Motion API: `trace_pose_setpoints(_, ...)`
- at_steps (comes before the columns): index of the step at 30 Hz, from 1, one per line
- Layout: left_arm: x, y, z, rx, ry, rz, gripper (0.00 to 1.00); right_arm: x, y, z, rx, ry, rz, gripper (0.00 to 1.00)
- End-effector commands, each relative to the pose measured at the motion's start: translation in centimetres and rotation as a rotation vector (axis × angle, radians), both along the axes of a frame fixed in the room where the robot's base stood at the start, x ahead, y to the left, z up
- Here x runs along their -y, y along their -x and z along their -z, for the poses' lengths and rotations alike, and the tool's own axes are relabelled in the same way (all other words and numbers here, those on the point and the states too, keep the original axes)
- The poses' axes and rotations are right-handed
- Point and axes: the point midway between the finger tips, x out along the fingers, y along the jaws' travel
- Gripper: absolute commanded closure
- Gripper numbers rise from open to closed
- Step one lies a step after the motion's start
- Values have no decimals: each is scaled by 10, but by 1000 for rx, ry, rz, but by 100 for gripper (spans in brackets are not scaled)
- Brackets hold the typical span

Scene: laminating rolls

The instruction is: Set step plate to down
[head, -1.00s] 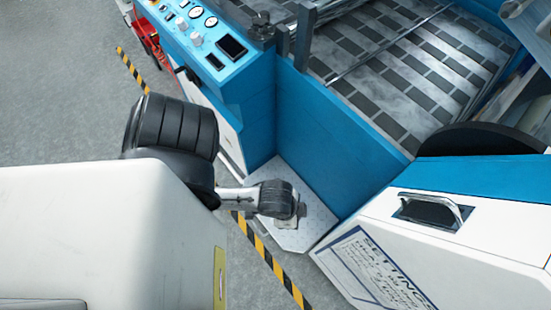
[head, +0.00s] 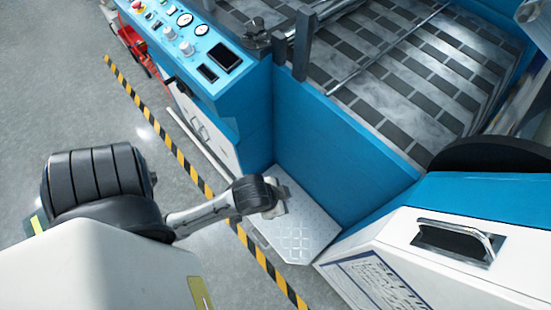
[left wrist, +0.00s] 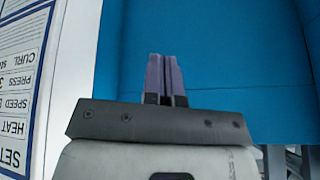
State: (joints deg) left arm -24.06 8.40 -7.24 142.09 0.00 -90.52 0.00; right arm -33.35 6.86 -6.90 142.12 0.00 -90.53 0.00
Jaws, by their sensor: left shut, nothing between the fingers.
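The step plate (head: 300,236) is a pale metal plate with a raised tread pattern. It sticks out low from the foot of the blue machine in the head view and looks about level. My left gripper (head: 278,203) is over the plate's left part in that view, partly hidden by my wrist; I cannot tell whether it touches the plate. In the left wrist view its two purple-grey fingers (left wrist: 166,78) are shut together with nothing between them, in front of a blue panel. My right gripper is not in view.
The blue machine side (head: 335,160) rises behind the plate. A white cabinet with a recessed handle (head: 452,240) stands at the right. A control panel (head: 185,40) is at the top left. Yellow-black floor tape (head: 180,150) runs past the plate, with open grey floor to its left.

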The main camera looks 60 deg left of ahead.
Motion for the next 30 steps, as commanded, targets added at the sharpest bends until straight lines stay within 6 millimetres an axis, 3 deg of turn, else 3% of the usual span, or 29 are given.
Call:
trace_pose_setpoints(5, 5, -41, -6, 102, -26, 52, 100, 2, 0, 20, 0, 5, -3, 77)
trace_pose_setpoints(10, 18, -88, 13, 134, -78, 140, 100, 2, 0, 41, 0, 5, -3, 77)
trace_pose_setpoints(14, 34, -128, 66, 45, -122, 260, 100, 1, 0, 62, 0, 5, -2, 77)
trace_pose_setpoints(17, 38, -142, 120, -96, -134, 319, 100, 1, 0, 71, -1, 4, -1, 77)
trace_pose_setpoints(20, 32, -135, 180, -284, -116, 302, 100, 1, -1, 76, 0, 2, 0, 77)
trace_pose_setpoints(24, 16, -87, 257, -578, -57, 168, 100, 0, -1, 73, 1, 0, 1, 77)
trace_pose_setpoints(27, 9, -56, 292, -741, -4, 20, 100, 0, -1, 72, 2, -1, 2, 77)
trace_pose_setpoints(30, 5, -38, 308, -849, 58, -160, 100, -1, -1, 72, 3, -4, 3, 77)
